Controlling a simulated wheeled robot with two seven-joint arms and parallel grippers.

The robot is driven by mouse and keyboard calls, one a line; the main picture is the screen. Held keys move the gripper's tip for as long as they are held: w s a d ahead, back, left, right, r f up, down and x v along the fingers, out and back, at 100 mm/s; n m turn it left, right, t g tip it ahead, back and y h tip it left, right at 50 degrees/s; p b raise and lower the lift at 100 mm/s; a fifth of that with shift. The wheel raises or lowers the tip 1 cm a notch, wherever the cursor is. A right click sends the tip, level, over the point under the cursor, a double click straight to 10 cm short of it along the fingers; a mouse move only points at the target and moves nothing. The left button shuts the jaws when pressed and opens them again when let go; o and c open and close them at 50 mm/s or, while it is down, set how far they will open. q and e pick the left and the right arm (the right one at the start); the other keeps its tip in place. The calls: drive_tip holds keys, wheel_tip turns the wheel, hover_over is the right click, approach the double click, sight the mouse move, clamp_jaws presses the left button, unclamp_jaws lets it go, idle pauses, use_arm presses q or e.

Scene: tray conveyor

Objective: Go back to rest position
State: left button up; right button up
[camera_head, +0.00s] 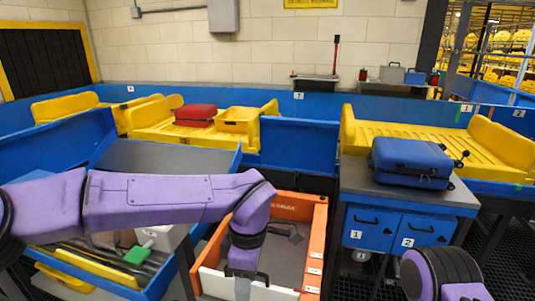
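My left arm (150,198) comes in from the left and bends down over the orange-rimmed bin (318,240). My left gripper (243,285) is at the bin's near side, at the bottom of the picture; its fingertips are not clear, so I cannot tell if it is open or shut. My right arm (440,275) shows only as a purple and black joint at the bottom right; its gripper is out of the picture. A blue suitcase (412,162) lies flat on the grey-topped cabinet (357,180), apart from both arms.
A red suitcase (196,115) lies in a yellow tray (160,130) on the conveyor at the back. An empty yellow tray (400,138) is at the back right. A green block (136,255) shows below my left arm. Blue conveyor walls (298,145) run behind the bin.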

use_arm(q)
drive_tip(key=w+a+f+t+y, duration=0.2)
drive_tip(key=w+a+f+t, duration=0.1)
drive_tip(key=a+f, duration=0.25)
drive_tip(key=w+a+f+t+y, duration=0.2)
drive_tip(key=w+a+f+t, duration=0.15)
drive_tip(key=f, duration=0.35)
drive_tip(key=s+a+f+m+t, duration=0.1)
drive_tip(key=s+a+f+m, duration=0.15)
drive_tip(key=f, duration=0.35)
drive_tip(key=s+a+f+m+t, duration=0.1)
drive_tip(key=s+a+f, duration=0.2)
drive_tip(key=f, duration=0.2)
drive_tip(key=s+a+f+m+g, duration=0.1)
drive_tip(key=s+a+f+m, duration=0.1)
drive_tip(key=s+a+f, duration=0.2)
drive_tip(key=s+a+f+m+g+h+b, duration=0.1)
drive_tip(key=s+a+f+m, duration=0.1)
drive_tip(key=s, duration=0.9)
drive_tip(key=s+a+f+m+g, duration=0.2)
drive_tip(key=s+a+f, duration=0.3)
drive_tip(key=s, duration=0.3)
drive_tip(key=shift+s+a+f, duration=0.25)
drive_tip(key=shift+a+f, duration=0.05)
drive_tip(key=shift+f, duration=0.3)
